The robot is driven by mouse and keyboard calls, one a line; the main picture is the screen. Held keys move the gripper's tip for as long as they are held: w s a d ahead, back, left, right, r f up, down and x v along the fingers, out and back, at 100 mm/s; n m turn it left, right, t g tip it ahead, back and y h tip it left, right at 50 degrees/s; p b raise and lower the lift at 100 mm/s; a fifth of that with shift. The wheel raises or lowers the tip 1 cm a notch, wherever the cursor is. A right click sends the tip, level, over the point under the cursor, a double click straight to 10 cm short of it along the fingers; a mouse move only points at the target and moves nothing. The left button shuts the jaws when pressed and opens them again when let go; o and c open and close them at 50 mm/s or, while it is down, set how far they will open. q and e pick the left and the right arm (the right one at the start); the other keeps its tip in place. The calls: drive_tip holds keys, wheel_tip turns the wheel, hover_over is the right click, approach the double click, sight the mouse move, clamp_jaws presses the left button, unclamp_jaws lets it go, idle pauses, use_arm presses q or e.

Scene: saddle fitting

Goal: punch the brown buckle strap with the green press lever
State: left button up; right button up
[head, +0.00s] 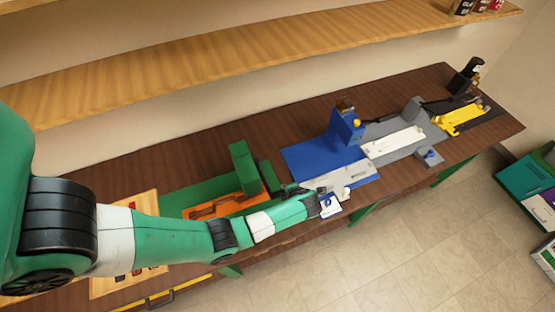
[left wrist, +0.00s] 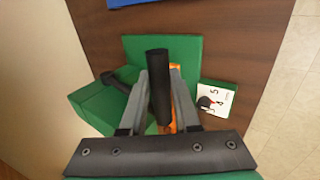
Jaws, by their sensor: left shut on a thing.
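The green press (head: 243,168) stands on a green base beside an orange bed in the head view. The brown buckle strap (head: 205,211) lies along the orange bed, partly hidden by my left arm. In the left wrist view, the black grip of the press lever (left wrist: 158,100) stands between the fingers of my left gripper (left wrist: 157,80), which is shut on it. The press's green block (left wrist: 105,103) is to the left of the fingers there, and a bit of orange shows beneath them. The strap cannot be made out in that view. My right gripper is in neither view.
A white numbered dial (left wrist: 216,99) with a dark knob is right of the fingers. Blue (head: 345,125), grey (head: 413,108) and yellow (head: 463,115) stations stand farther along the brown bench (head: 135,170). A wooden shelf (head: 250,55) runs above.

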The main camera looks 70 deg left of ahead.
use_arm(q)
drive_tip(key=shift+w+a+r+p, duration=0.1)
drive_tip(key=shift+a+r+p, duration=0.2)
drive_tip(key=shift+r, duration=0.2)
drive_tip(key=shift+w+a+r+p, duration=0.15)
drive_tip(key=shift+r+p, duration=0.15)
drive_tip(key=shift+r, duration=0.15)
drive_tip(key=shift+s+a, duration=0.1)
drive_tip(key=shift+a, duration=0.05)
drive_tip(key=a+r+p, duration=0.1)
drive_tip(key=a+r, duration=0.3)
drive_tip(key=r, duration=0.3)
drive_tip(key=shift+s+a, duration=0.2)
idle(0.4)
drive_tip(key=shift+a+r, duration=0.1)
drive_tip(key=shift+r, duration=0.1)
drive_tip(key=shift+w+a+r, duration=0.1)
drive_tip(key=shift+a+r, duration=0.5)
drive_tip(key=shift+r, duration=0.05)
drive_tip(key=shift+r, duration=0.1)
